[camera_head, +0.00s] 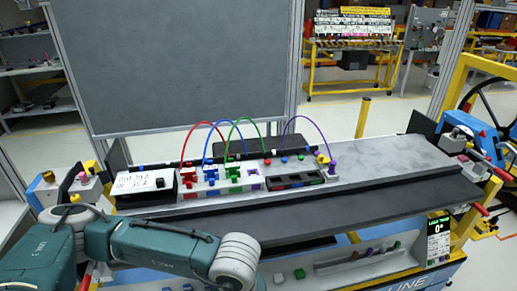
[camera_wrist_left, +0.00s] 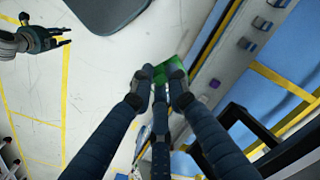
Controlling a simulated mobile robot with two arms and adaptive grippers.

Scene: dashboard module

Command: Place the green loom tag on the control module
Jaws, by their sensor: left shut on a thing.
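My left gripper (camera_wrist_left: 160,82) is shut on a small green piece, the green loom tag (camera_wrist_left: 158,72), which shows between and beyond its fingertips. In the head view my left arm reaches in from the left, and its gripper and the tag are out of sight below the frame. On the bench stands a white module (camera_head: 219,183) with red, blue, green and purple connectors, which appears to be the control module. My right gripper (camera_wrist_left: 62,37) shows at the upper left of the left wrist view, fingers apart and empty.
A white box with a handwritten-style label (camera_head: 144,185) stands left of the module, and a dark slotted tray (camera_head: 296,181) stands right of it. The grey bench top (camera_head: 385,158) is clear on the right. A blue front panel with several small parts (camera_head: 360,256) lies below.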

